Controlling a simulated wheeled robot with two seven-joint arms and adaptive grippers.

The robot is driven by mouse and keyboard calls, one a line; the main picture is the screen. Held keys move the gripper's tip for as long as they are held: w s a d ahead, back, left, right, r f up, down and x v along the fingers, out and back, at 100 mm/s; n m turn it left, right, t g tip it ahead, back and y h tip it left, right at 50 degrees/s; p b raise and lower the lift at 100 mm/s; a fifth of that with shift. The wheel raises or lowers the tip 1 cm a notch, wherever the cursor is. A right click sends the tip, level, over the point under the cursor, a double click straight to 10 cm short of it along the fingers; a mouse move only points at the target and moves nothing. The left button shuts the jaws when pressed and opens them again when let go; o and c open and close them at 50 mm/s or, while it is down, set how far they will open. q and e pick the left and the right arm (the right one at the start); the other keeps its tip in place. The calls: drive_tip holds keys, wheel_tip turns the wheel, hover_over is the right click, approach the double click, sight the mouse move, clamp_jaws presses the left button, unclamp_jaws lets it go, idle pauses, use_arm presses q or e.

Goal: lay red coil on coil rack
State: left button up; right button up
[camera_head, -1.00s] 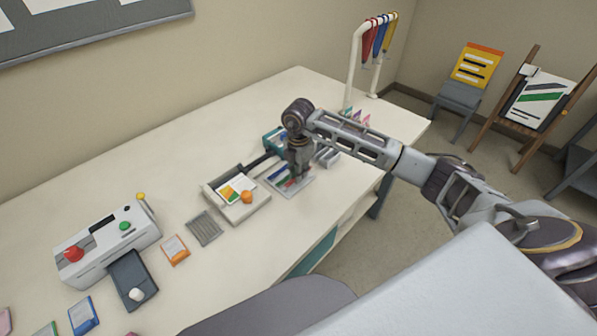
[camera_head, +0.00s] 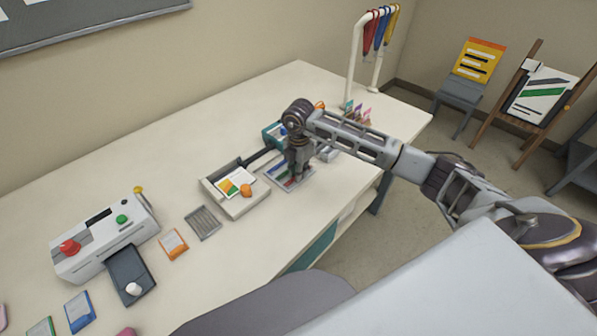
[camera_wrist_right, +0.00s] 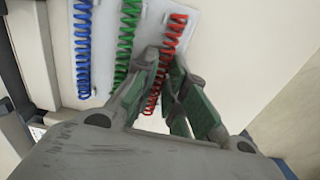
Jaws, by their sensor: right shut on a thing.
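The coil rack is a pale flat tray (camera_head: 306,181) near the table's front edge in the head view. In the right wrist view the rack (camera_wrist_right: 152,25) bears a blue coil (camera_wrist_right: 82,45) and a green coil (camera_wrist_right: 127,40) side by side. The red coil (camera_wrist_right: 172,38) runs along the rack's right part, slightly slanted, between my right gripper's fingers (camera_wrist_right: 160,60). My right gripper (camera_head: 295,176) is shut on the red coil, low over the rack. I cannot tell whether the coil touches the rack. My left gripper is not in view.
A box with printed cards and an orange knob (camera_head: 246,190) stands just left of the rack. A laminator (camera_head: 105,238) is at the left. A white stand (camera_head: 354,60) with hanging lanyards is at the back right. The table's back middle is clear.

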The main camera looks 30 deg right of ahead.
drive_tip(key=o, duration=0.8)
wheel_tip(320, 180, up, 12)
idle(0.8)
idle(0.5)
